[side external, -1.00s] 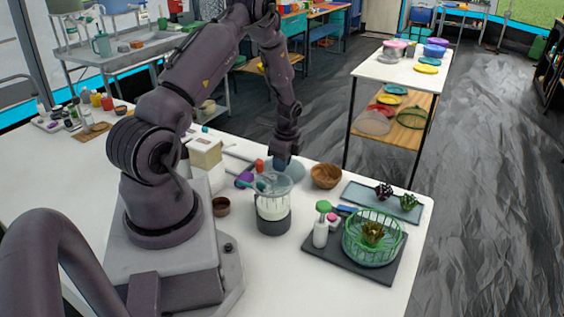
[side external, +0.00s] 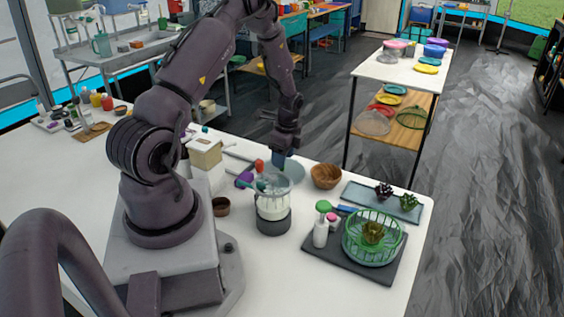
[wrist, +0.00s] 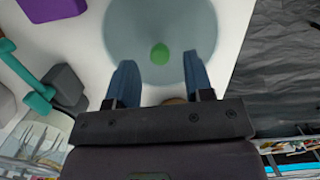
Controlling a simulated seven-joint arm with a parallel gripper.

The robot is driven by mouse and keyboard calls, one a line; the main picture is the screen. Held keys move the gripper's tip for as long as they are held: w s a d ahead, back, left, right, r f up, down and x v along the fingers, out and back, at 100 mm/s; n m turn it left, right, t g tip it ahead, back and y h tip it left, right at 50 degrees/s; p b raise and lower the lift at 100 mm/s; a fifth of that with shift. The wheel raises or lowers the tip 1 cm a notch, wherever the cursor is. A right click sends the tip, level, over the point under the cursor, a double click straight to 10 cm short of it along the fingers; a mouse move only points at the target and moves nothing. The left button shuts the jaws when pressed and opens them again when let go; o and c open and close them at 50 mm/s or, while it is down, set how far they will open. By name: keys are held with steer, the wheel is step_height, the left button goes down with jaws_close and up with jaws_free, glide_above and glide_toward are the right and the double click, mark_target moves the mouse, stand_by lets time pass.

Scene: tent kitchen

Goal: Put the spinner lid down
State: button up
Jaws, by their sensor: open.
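The spinner lid is a round, translucent grey-blue disc (wrist: 120,35) with a green knob (wrist: 160,54) at its middle in the wrist view. It lies flat on the white table, partly hidden in the side view (side external: 291,175) behind a clear jar. My gripper (wrist: 161,78) is open and empty. Its two blue fingers are spread apart, with the green knob showing between and beyond their tips. In the side view my gripper (side external: 278,161) is just above the lid. A green spinner basket (side external: 392,246) holding a leafy plant stands on a dark tray.
A clear jar on a dark base (side external: 273,214) stands in front of the lid. A wooden bowl (side external: 326,176) is to its right, and purple (side external: 244,180) and red (side external: 259,165) items are at its left. A white bottle with green top (side external: 320,230) stands on the dark tray (side external: 340,262).

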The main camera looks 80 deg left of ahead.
mark_target(287, 171)
steer(key=w+d+r+n, duration=0.1)
steer(key=d+r, duration=0.2)
steer(key=r, duration=0.3)
steer(key=w+d+r+t, duration=0.1)
steer(key=d+r, duration=0.1)
steer(key=r, duration=0.4)
steer(key=w+d+r+n, duration=0.1)
steer(key=d+r, duration=0.2)
steer(key=r, duration=0.4)
steer(key=s+d+r+n+t, duration=0.35)
steer(key=d+r, duration=0.65)
steer(key=d, duration=0.4)
steer(key=s+d+r+n+t+h, duration=0.1)
steer(key=s+d+r+n+t, duration=0.1)
steer(key=s+d, duration=0.6)
steer(key=shift+r+n, duration=0.15)
steer(key=shift+n, duration=0.2)
